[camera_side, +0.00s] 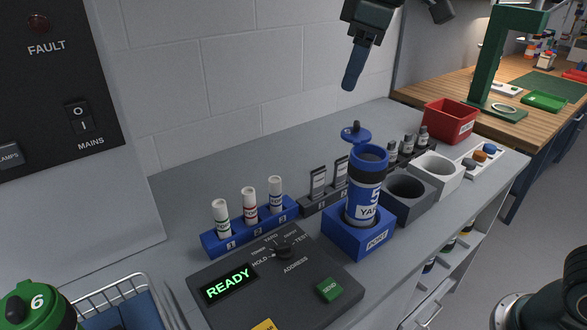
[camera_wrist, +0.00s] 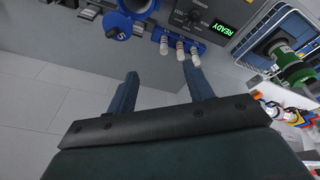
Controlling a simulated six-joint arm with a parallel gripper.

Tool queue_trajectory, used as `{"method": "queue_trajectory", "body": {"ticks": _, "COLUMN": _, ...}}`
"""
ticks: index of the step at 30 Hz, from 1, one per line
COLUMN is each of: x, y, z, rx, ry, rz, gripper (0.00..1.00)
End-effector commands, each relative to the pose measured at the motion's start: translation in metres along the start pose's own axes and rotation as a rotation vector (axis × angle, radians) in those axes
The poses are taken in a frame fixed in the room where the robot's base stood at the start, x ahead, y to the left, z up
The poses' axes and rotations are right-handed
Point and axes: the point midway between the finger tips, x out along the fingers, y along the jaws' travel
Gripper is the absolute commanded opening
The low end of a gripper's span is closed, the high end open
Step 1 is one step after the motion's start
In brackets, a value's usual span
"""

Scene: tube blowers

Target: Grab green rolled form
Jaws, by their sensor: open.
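The green rolled form (camera_side: 221,218) is a white roll with a green band, upright in the left slot of a blue rack (camera_side: 222,242). Rolls with a red band (camera_side: 250,205) and a blue band (camera_side: 275,193) stand beside it. In the wrist view the green roll (camera_wrist: 195,56) seems to be the rightmost of the three; its band is too small to read. My gripper (camera_side: 352,68) is high above the counter, to the right of the rack and apart from it. In the wrist view its two fingers (camera_wrist: 162,84) are spread with nothing between them.
A blue canister (camera_side: 367,180) with its lid (camera_side: 356,133) raised stands in a blue dock right of the rack. A control panel (camera_side: 270,285) reading READY lies in front. A wire basket (camera_side: 125,300) and green canister (camera_side: 40,308) are at lower left. Counter behind the rack is clear.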

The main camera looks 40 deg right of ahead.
Motion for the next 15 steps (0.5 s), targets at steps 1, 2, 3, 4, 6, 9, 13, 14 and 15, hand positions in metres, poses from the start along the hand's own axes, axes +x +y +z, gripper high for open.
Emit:
{"method": "queue_trajectory", "body": {"ticks": 1, "x": 0.005, "y": 0.000, "z": -0.013, "rx": -0.028, "ry": -0.010, "rz": -0.007, "gripper": 0.52}}
{"method": "queue_trajectory", "body": {"ticks": 2, "x": 0.007, "y": -0.001, "z": -0.020, "rx": -0.044, "ry": -0.015, "rz": -0.011, "gripper": 0.52}}
{"method": "queue_trajectory", "body": {"ticks": 3, "x": 0.010, "y": -0.001, "z": -0.029, "rx": -0.065, "ry": -0.022, "rz": -0.016, "gripper": 0.52}}
{"method": "queue_trajectory", "body": {"ticks": 4, "x": 0.012, "y": -0.001, "z": -0.036, "rx": -0.082, "ry": -0.027, "rz": -0.020, "gripper": 0.52}}
{"method": "queue_trajectory", "body": {"ticks": 6, "x": 0.018, "y": -0.003, "z": -0.051, "rx": -0.119, "ry": -0.038, "rz": -0.029, "gripper": 0.52}}
{"method": "queue_trajectory", "body": {"ticks": 9, "x": 0.029, "y": -0.006, "z": -0.072, "rx": -0.173, "ry": -0.054, "rz": -0.042, "gripper": 0.52}}
{"method": "queue_trajectory", "body": {"ticks": 13, "x": 0.044, "y": -0.012, "z": -0.098, "rx": -0.243, "ry": -0.076, "rz": -0.059, "gripper": 0.52}}
{"method": "queue_trajectory", "body": {"ticks": 14, "x": 0.047, "y": -0.013, "z": -0.104, "rx": -0.259, "ry": -0.079, "rz": -0.063, "gripper": 0.52}}
{"method": "queue_trajectory", "body": {"ticks": 15, "x": 0.053, "y": -0.016, "z": -0.111, "rx": -0.281, "ry": -0.086, "rz": -0.068, "gripper": 0.52}}
